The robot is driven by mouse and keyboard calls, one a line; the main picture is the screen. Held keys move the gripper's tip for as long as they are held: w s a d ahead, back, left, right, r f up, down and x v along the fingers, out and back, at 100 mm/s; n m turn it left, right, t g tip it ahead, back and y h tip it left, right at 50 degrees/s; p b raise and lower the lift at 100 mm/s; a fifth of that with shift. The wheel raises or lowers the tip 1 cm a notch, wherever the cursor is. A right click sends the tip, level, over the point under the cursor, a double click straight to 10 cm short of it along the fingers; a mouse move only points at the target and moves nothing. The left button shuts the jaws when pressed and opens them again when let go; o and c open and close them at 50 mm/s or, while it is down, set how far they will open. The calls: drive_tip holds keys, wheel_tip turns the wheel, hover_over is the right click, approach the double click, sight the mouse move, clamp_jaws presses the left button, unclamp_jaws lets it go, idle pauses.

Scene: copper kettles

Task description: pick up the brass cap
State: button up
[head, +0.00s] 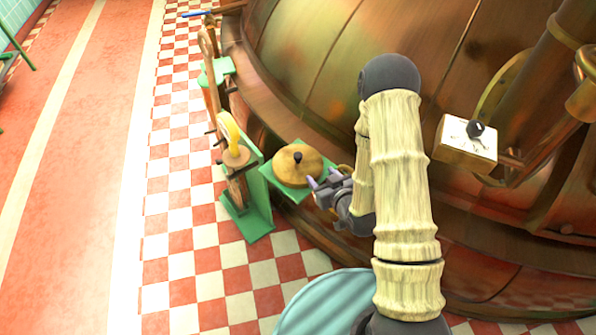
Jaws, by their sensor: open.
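The brass cap (297,167) is a round, golden disc with a dark knob on top. It rests on a small green shelf (293,195) beside the big copper kettle. My gripper (318,184) is at the right of the cap, close to its right edge, with its pale fingertips pointing left toward it. The fingers are open and nothing shows between them. I cannot tell whether a fingertip touches the cap. My forearm hides part of the kettle behind it.
The copper kettle (310,60) fills the back and right. A green stand (258,200) with a yellow-handled tool (228,132) is left of the cap. A white box (467,142) with a dark knob is at right. Checkered floor (180,230) lies open at left.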

sight(300, 160)
drive_tip(key=shift+s+a+f+t+y+b, duration=0.2)
drive_tip(key=shift+s+f+t, duration=0.05)
drive_tip(key=shift+f, duration=0.3)
drive_tip(key=shift+s+a+f+t+y+b, duration=0.15)
drive_tip(key=shift+s+f+t+y, duration=0.1)
drive_tip(key=shift+f, duration=0.25)
drive_tip(key=shift+w+a, duration=0.1)
drive_tip(key=shift+w, duration=0.1)
drive_tip(key=x, duration=1.2)
